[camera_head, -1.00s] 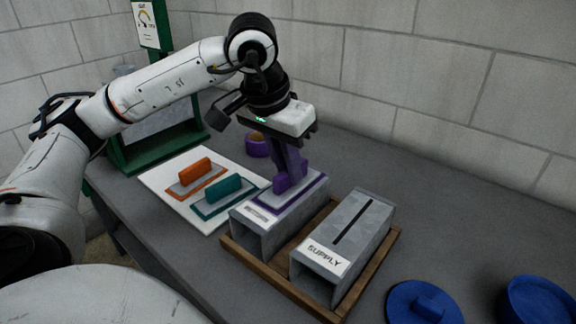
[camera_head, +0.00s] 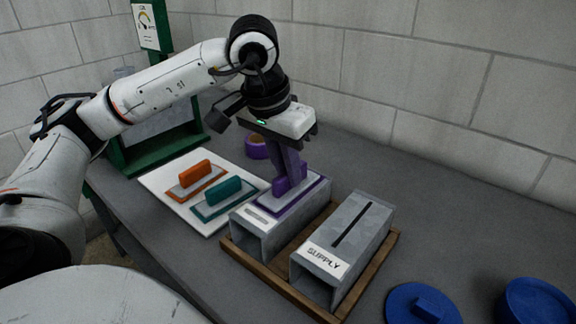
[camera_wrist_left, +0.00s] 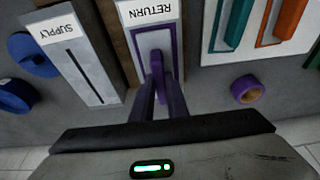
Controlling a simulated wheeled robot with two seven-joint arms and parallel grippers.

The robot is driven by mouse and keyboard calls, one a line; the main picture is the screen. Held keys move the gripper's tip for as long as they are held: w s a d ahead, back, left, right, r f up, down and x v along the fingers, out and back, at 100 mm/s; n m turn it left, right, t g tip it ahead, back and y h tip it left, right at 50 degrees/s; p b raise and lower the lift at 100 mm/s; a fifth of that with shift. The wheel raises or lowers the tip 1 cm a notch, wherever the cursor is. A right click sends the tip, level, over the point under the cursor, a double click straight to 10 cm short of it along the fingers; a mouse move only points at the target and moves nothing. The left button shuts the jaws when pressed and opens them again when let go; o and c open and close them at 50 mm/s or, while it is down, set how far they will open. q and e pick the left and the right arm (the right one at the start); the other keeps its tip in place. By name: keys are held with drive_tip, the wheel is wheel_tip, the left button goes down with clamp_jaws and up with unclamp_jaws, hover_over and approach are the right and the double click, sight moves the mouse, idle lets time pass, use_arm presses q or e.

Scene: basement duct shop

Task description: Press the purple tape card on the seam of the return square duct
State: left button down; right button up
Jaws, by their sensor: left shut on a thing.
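The purple tape card (camera_head: 301,193) lies flat on top of the return square duct (camera_head: 247,240), over where its seam would be; the seam is hidden beneath it. My left gripper (camera_head: 291,182) is shut on the card's upright purple handle from above. In the left wrist view the purple card (camera_wrist_left: 153,41) sits inside the outline of the duct's top, beside the RETURN label (camera_wrist_left: 148,11), with my left gripper (camera_wrist_left: 158,84) on its handle. Whether the card touches the duct firmly cannot be told. My right gripper is not in view.
The SUPPLY duct (camera_head: 346,240), with a dark open seam, stands right of the return duct in a wooden tray (camera_head: 236,254). A white board (camera_head: 161,183) holds an orange card (camera_head: 196,180) and a teal card (camera_head: 226,197). A purple tape roll (camera_head: 256,147) stands behind. Blue round pieces (camera_head: 425,303) lie front right.

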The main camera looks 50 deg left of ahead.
use_arm(q)
drive_tip(key=shift+w+r+p, duration=0.1)
drive_tip(key=shift+r+p, duration=2.7)
drive_tip(key=shift+r, duration=1.1)
